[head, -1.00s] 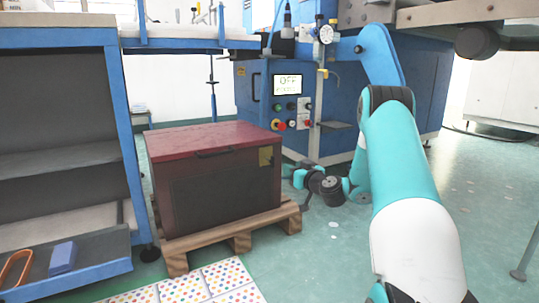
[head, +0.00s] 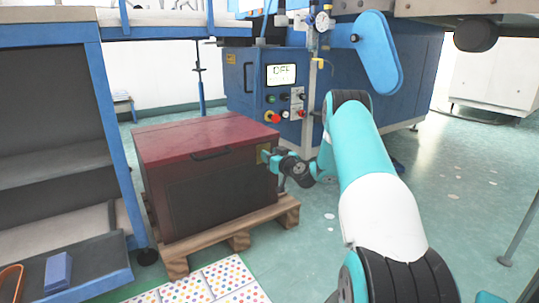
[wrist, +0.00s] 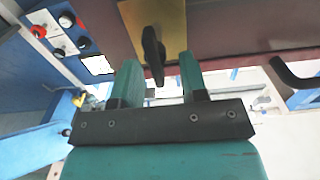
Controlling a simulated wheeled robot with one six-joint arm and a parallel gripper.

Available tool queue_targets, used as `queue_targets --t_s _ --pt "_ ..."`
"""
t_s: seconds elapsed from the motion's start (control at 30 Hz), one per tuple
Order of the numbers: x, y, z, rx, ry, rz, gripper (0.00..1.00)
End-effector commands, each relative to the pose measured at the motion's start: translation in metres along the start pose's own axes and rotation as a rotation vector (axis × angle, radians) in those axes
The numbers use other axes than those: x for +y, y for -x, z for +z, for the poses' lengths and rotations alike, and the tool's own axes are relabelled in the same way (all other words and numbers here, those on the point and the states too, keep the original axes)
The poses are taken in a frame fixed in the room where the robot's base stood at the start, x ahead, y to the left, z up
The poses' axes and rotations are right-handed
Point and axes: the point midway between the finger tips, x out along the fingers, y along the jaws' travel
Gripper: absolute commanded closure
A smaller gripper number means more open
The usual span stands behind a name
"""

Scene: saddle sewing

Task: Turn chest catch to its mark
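The chest (head: 205,180) is dark red with a lid and sits on a wooden pallet. Its catch (wrist: 153,52) is a dark knob on a brass plate (wrist: 175,18), seen at the top of the wrist view. In the head view the brass plate (head: 263,155) is at the chest's upper right edge, partly covered by my gripper. My gripper (wrist: 160,72) is open, with one teal finger on each side of the catch's lower end. I cannot tell whether either finger touches it. No mark can be made out on the plate.
The chest stands on a wooden pallet (head: 238,240), with a dotted mat (head: 215,283) in front. A blue shelf unit (head: 118,150) is close on the left. A blue machine with a control panel (head: 285,105) stands behind. Green floor is free to the right.

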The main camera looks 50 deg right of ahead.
Motion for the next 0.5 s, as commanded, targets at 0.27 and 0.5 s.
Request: queue_targets --t_s 0.27,0.5 --pt "-0.0006 0.0000 -0.0001 0.000 0.000 0.000 1.00" --pt "-0.0017 -0.0003 0.0007 -0.002 0.000 -0.001 1.00"
